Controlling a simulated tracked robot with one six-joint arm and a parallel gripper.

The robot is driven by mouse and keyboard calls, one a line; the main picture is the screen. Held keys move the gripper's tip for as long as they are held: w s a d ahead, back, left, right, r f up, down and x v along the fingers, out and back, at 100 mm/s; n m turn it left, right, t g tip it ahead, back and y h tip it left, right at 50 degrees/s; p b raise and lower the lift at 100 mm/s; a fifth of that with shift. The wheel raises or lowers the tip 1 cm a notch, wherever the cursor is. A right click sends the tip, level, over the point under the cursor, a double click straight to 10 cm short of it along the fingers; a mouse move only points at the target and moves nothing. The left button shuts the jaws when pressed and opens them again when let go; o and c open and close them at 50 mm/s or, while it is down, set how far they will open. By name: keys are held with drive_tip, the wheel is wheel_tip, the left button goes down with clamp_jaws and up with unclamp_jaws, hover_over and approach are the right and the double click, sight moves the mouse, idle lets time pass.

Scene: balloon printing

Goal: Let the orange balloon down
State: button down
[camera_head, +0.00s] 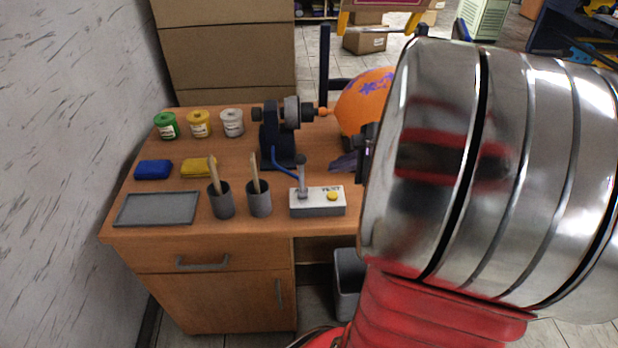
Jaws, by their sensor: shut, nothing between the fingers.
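The orange balloon (361,106) is inflated and has a purple print on its upper side. Its neck end is at the nozzle of the dark inflating machine (270,138), left of it. My arm hides the balloon's right side. A white control box (317,206) stands in front of the machine. It has an upright grey lever (302,176) and a yellow button (332,196); its small lettering is hard to read. My large silver and red arm fills the right side. My gripper's fingers do not show; a dark part at the arm's left edge cannot be made out clearly.
On the wooden desk (160,222) are green (166,126), yellow (199,124) and white (232,123) jars, blue (154,169) and yellow (197,168) pads, a grey tray (157,209) and two grey cups (222,203) (259,201) with wooden-handled tools. A purple flat item (343,163) lies below the balloon.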

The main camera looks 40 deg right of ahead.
sight(336, 196)
drive_tip(key=shift+f, duration=3.1)
drive_tip(key=shift+s+f, duration=0.1)
drive_tip(key=shift+f, duration=0.75)
idle(4.0)
